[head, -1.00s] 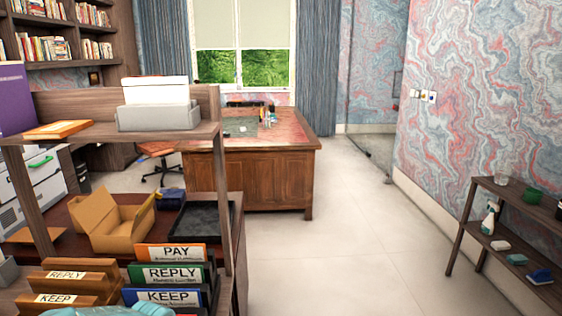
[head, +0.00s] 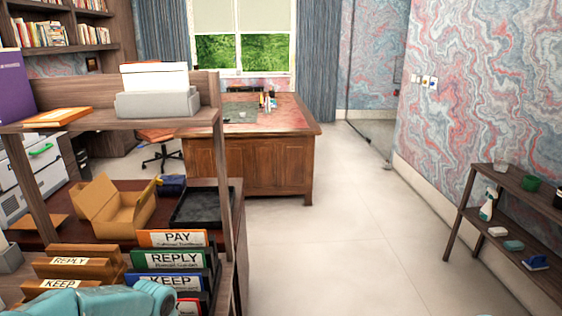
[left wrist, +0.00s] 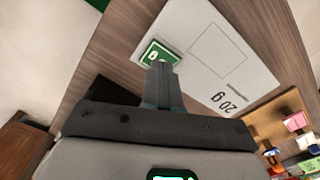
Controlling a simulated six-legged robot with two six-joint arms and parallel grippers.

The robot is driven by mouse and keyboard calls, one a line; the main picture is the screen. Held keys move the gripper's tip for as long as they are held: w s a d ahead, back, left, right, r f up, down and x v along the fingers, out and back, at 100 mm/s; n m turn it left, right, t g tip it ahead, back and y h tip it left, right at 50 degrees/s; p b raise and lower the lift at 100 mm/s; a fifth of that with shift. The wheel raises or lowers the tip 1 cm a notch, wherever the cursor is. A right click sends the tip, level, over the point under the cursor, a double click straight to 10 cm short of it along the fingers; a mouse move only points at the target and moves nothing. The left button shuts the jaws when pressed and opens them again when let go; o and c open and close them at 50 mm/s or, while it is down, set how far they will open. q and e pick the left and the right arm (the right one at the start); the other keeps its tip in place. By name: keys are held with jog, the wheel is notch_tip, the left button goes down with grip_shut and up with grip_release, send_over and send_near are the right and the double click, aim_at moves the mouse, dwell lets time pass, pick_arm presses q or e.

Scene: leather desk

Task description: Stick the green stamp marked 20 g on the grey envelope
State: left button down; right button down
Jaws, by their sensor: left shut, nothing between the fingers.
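In the left wrist view a pale grey envelope (left wrist: 254,72) lies flat on a wooden surface. It bears a printed outline box and "20 g". A small green stamp (left wrist: 153,49) with a pale border lies at one corner of the envelope, and its marking is too small to read in full. My left gripper (left wrist: 163,66) is shut and empty, with its tips over the lower edge of the stamp. I cannot tell whether they touch it. The head view shows neither the stamp nor the gripper tips. My right gripper is in neither view.
In the head view, signs marked PAY (head: 172,238), REPLY (head: 169,259) and KEEP stand beside an open cardboard box (head: 112,210) and a black tray (head: 203,206). A wooden desk (head: 250,165) stands further back. A low shelf (head: 508,224) is at right. The floor between is clear.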

pick_arm(q)
notch_tip(320, 180, up, 5)
jog(key=p, duration=0.2)
jog(key=shift+p, duration=0.35)
jog(key=shift+s, duration=0.1)
